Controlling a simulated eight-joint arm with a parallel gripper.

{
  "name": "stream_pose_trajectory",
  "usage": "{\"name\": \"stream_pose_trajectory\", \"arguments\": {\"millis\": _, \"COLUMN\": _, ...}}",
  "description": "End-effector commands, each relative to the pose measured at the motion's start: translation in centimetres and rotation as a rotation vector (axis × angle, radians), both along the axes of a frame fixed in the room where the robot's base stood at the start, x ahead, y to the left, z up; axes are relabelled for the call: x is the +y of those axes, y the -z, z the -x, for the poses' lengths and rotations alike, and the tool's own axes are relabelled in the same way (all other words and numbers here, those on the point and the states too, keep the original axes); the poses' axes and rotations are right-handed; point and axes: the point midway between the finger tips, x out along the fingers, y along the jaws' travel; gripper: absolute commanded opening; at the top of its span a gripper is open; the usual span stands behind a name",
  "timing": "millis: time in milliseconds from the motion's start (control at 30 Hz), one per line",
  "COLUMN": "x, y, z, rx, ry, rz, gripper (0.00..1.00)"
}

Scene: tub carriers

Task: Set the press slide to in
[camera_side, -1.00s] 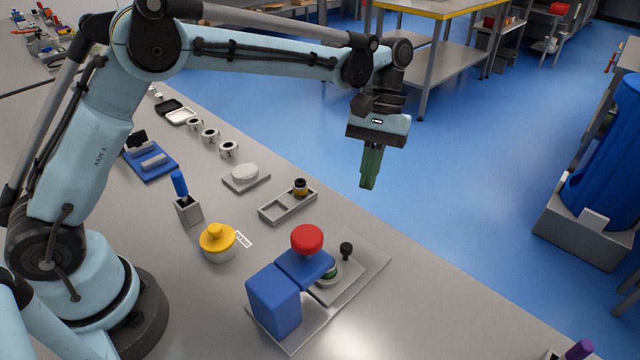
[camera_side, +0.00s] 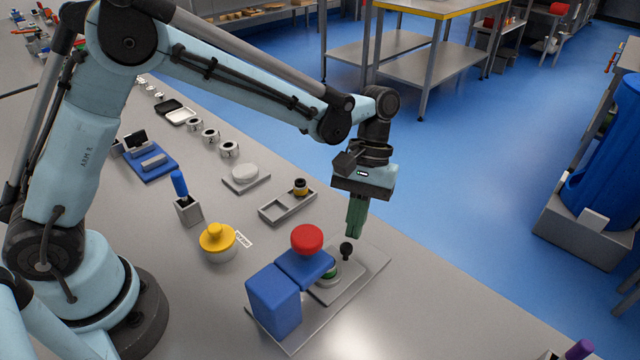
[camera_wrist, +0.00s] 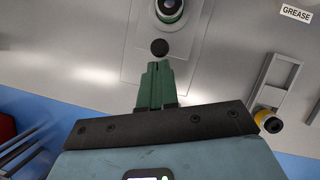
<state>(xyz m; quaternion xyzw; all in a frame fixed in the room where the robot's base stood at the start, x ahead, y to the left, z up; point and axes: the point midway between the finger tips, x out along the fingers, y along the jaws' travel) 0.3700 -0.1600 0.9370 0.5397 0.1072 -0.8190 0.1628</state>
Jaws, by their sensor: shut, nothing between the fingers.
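The press (camera_side: 272,300) has a blue body and arm, a red round knob (camera_side: 307,239) on top, and a grey base plate (camera_side: 370,262). Its slide carries a small black ball handle (camera_side: 346,250) and a round green-rimmed part (camera_side: 330,274) partly under the blue arm. In the wrist view the black ball (camera_wrist: 160,47) is just beyond the fingertips, with the round part (camera_wrist: 169,8) at the top edge. My gripper (camera_side: 352,232), with green fingers, is shut and empty, above and close to the ball. It also shows in the wrist view (camera_wrist: 157,66). Contact cannot be told.
A two-pocket grey tray (camera_side: 275,209) holding a yellow-and-black jar (camera_side: 300,187) lies behind the press. A yellow-lidded tub (camera_side: 217,240) stands left, with a GREASE label (camera_side: 244,240). The bench edge drops to blue floor on the right.

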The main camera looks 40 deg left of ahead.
Motion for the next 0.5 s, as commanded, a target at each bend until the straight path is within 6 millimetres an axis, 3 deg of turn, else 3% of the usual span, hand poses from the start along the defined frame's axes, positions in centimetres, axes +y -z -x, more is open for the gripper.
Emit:
{"name": "stream_pose_trajectory", "arguments": {"millis": 167, "x": 0.0, "y": 0.0, "z": 0.2, "rx": 0.0, "ry": 0.0, "rz": 0.0, "gripper": 0.0}}
{"name": "stream_pose_trajectory", "arguments": {"millis": 500, "x": 0.0, "y": 0.0, "z": 4.3, "rx": 0.0, "ry": 0.002, "rz": 0.001, "gripper": 0.0}}
